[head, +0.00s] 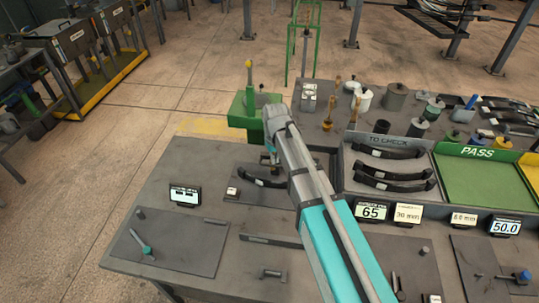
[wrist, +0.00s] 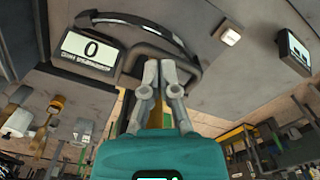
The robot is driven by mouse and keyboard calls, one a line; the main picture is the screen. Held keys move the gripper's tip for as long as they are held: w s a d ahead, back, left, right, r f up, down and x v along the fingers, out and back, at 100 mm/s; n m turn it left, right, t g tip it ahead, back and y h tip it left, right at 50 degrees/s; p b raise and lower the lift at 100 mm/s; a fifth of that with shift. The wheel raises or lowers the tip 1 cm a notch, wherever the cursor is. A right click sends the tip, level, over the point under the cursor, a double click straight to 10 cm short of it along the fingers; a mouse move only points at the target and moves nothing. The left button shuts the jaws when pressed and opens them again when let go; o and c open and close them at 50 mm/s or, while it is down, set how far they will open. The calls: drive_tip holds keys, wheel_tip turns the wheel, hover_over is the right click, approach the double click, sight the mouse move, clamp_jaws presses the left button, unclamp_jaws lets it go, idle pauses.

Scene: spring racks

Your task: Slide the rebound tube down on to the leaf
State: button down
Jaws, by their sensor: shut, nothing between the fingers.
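A dark curved leaf (head: 262,181) lies on the grey bench beside my arm in the head view. A dark curved strip, which looks like this leaf, shows in the wrist view (wrist: 150,27) just past my fingertips. My gripper (wrist: 159,65) points toward it with its two grey fingers close together and nothing held between them. I cannot tell whether the fingertips touch the strip. In the head view my arm hides most of the gripper and part of the bench near the leaf. I cannot pick out the rebound tube for certain in either view.
A display reading 0 (wrist: 90,50) stands close to my fingers. A green stand (head: 240,110) with a yellow-topped post is at the bench's back edge. A TO CHECK tray (head: 390,153) holds several dark leaves, beside a green PASS tray (head: 480,182).

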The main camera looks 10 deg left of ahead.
wheel_tip(320, 180, down, 8)
drive_tip(key=b, duration=0.7)
drive_tip(key=shift+r, duration=0.25)
idle(1.0)
drive_tip(key=shift+r, duration=0.1)
drive_tip(key=shift+r+p, duration=1.35)
drive_tip(key=shift+p, duration=0.05)
drive_tip(key=s+d+m, duration=0.3)
drive_tip(key=s+d, duration=0.2)
drive_tip(key=d, duration=1)
drive_tip(key=s+d+f+m+b, duration=0.1)
drive_tip(key=s+d+m, duration=0.2)
drive_tip(key=d, duration=1.3)
drive_tip(key=s, duration=0.3)
drive_tip(key=shift+m, duration=0.3)
